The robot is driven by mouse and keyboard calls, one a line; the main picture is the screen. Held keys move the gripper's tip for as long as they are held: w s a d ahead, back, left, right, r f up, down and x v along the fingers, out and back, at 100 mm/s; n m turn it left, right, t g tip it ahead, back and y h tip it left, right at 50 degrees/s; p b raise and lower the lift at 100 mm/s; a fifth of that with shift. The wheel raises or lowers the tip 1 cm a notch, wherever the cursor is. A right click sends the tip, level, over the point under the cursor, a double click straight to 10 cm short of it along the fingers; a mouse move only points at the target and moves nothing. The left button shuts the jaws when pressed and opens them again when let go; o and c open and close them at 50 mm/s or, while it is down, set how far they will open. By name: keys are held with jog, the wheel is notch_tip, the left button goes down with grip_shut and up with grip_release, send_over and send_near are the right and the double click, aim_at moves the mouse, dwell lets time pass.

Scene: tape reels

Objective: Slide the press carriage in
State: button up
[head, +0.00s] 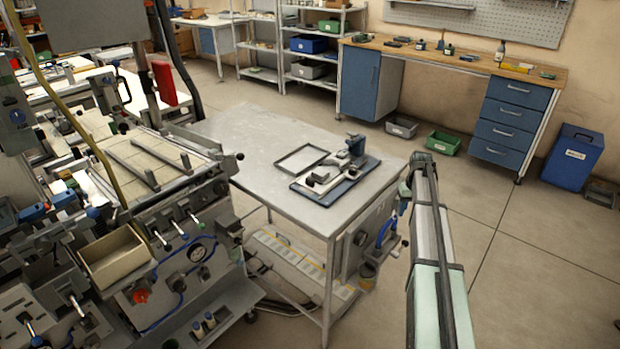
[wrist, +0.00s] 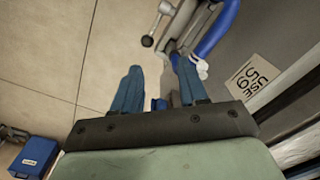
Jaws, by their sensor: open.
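A press-like device (head: 335,172) with a dark base and grey metal parts sits on the grey steel table (head: 255,140). I cannot tell which part is the carriage. A fixture with a blue curved handle (head: 386,232) is on the table's right side; the handle also shows at the top of the wrist view (wrist: 222,28). My gripper (wrist: 158,68) is open, with two blue fingers apart and floor visible between them. Its right fingertip appears close to the handle's lower end; contact is unclear. In the head view my gripper (head: 404,198) is beside the table's right edge, partly hidden.
A dark-knobbed lever (wrist: 150,38) is just ahead of my fingers. An empty shallow tray (head: 301,158) lies beside the device. A cluttered machine (head: 190,245) stands left of the table. A blue bin (head: 573,155) is far right. Open floor (head: 530,260) lies right.

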jog(key=w+a+r+n, duration=0.1)
jog(key=w+a+r, duration=0.1)
jog(key=a+r, duration=0.1)
jog(key=w+a+r+n, duration=0.1)
jog(key=w+a+r, duration=0.1)
jog(key=a+r, duration=0.2)
jog(key=w+a+r+n, duration=0.1)
jog(key=w+a+r, duration=0.1)
jog(key=a+r, duration=0.2)
jog(key=shift+w+a+r+n, duration=0.1)
jog(key=shift+w+r+n, duration=0.1)
jog(key=shift+r, duration=0.45)
jog(key=shift+w+a+r+n, duration=0.1)
jog(key=shift+w+r+n, duration=0.1)
jog(key=shift+r, duration=0.4)
jog(key=w+a+r+n, duration=0.1)
jog(key=a+r+n, duration=0.15)
jog(key=a, duration=0.35)
jog(key=a+r+n, duration=0.1)
jog(key=a+r, duration=0.3)
jog(key=a, duration=0.3)
jog(key=n, duration=0.3)
send_near(310, 179)
notch_tip(310, 179, down, 9)
jog(key=shift+a+f, duration=0.1)
grip_shut()
